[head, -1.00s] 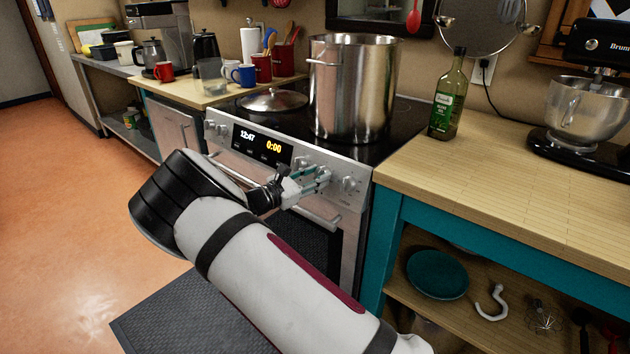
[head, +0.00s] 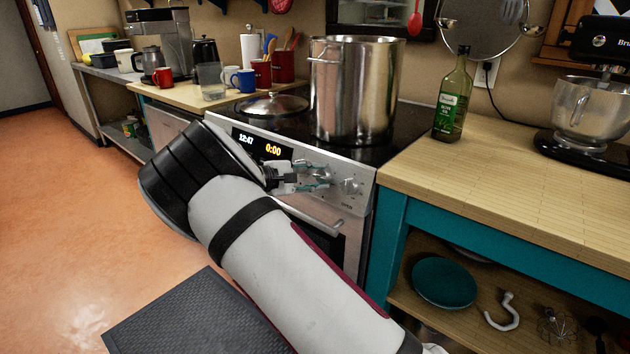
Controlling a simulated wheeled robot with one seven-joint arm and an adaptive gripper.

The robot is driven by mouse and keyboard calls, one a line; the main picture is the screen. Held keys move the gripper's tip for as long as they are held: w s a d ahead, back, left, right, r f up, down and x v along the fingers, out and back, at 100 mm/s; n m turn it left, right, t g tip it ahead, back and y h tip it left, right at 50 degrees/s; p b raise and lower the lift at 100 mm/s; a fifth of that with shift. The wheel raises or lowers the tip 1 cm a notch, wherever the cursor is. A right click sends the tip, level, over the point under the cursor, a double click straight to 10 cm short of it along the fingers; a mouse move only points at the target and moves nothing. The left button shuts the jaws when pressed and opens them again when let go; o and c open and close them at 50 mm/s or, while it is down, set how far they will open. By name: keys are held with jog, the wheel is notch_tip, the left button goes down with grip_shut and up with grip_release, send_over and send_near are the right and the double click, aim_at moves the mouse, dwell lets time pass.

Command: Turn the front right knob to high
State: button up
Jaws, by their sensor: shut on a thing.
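The stove's silver control panel has round knobs to the right of its clock display (head: 258,145). The rightmost knob (head: 350,186) is clear of my gripper, with a label that looks like "OVEN" below it. My gripper (head: 324,180) is at the panel just left of that knob. Its teal-tipped fingers are shut on a stove knob (head: 323,172), which they partly cover. The knob's pointer and setting are too small to read, and I cannot tell from its markings which burner it serves.
A tall steel pot (head: 352,95) stands on the cooktop above the knobs, with a lid (head: 271,104) to its left. The oven handle (head: 310,219) runs below my gripper. A wooden counter (head: 500,185) with a green bottle (head: 452,100) borders the stove on the right.

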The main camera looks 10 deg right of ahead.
jog(key=m, duration=0.2)
jog(key=m+y+b, duration=0.1)
jog(key=m, duration=0.2)
jog(key=shift+r+g+y, duration=0.1)
jog(key=shift+g+y, duration=0.2)
jog(key=m+y+b, duration=0.1)
jog(key=m, duration=0.1)
jog(key=m+b, duration=0.1)
jog(key=m, duration=0.2)
jog(key=shift+s+d+y+b, duration=0.1)
jog(key=shift+y+b, duration=0.3)
jog(key=m+t+y+b, duration=0.1)
jog(key=m+b, duration=0.2)
jog(key=shift+s+d+m+b, duration=0.1)
jog(key=shift+m+b, duration=0.25)
jog(key=shift+m, duration=0.05)
jog(key=m+t+y+b, duration=0.1)
jog(key=m+b, duration=0.2)
jog(key=b, duration=0.1)
jog(key=shift+s+b, duration=0.1)
jog(key=shift+b, duration=0.3)
jog(key=shift+r, duration=0.1)
jog(key=o, duration=1.2)
jog(key=shift+c, duration=0.2)
jog(key=shift+d+r, duration=0.1)
